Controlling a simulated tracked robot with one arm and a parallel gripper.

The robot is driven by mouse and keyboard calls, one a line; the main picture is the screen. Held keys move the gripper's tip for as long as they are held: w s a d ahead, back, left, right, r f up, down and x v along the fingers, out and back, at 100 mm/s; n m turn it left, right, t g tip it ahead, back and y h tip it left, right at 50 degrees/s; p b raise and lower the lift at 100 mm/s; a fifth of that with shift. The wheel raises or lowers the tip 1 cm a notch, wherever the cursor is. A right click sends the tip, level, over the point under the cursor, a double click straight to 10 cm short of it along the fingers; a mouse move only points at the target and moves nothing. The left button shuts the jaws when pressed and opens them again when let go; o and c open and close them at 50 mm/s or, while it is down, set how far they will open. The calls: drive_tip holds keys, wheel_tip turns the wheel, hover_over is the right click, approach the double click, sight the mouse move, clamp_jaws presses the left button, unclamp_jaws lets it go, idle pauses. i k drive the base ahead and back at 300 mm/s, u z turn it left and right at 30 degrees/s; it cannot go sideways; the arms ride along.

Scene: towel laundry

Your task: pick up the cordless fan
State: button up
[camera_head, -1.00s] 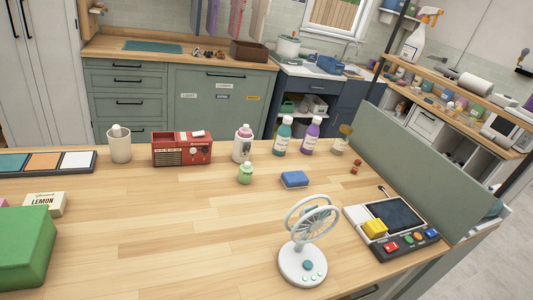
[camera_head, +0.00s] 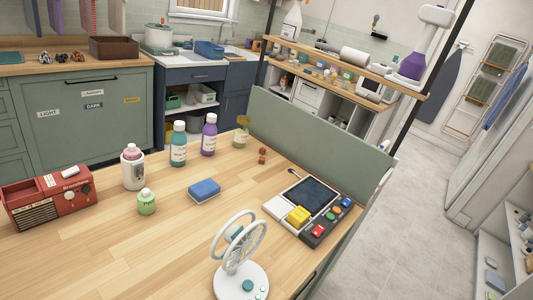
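The cordless fan (camera_head: 241,281) is white, with a round base, small green buttons and an open ring-shaped head. It stands upright on the wooden table (camera_head: 120,262) near the bottom middle of the head view. Its base is close to the table's front right edge. My gripper is not in the picture, so I cannot see its fingers or whether it holds anything.
A device with a dark screen and coloured buttons (camera_head: 310,200) lies right of the fan. Behind are a blue sponge (camera_head: 204,190), a green bottle (camera_head: 147,203), other bottles and a red radio (camera_head: 52,197). A green panel (camera_head: 315,140) borders the table's right side.

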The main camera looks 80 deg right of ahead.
sight(228, 279)
drive_tip(key=z, duration=2.25)
drive_tip(key=k, duration=0.4)
drive_tip(key=i, duration=0.4)
drive_tip(key=u, duration=0.15)
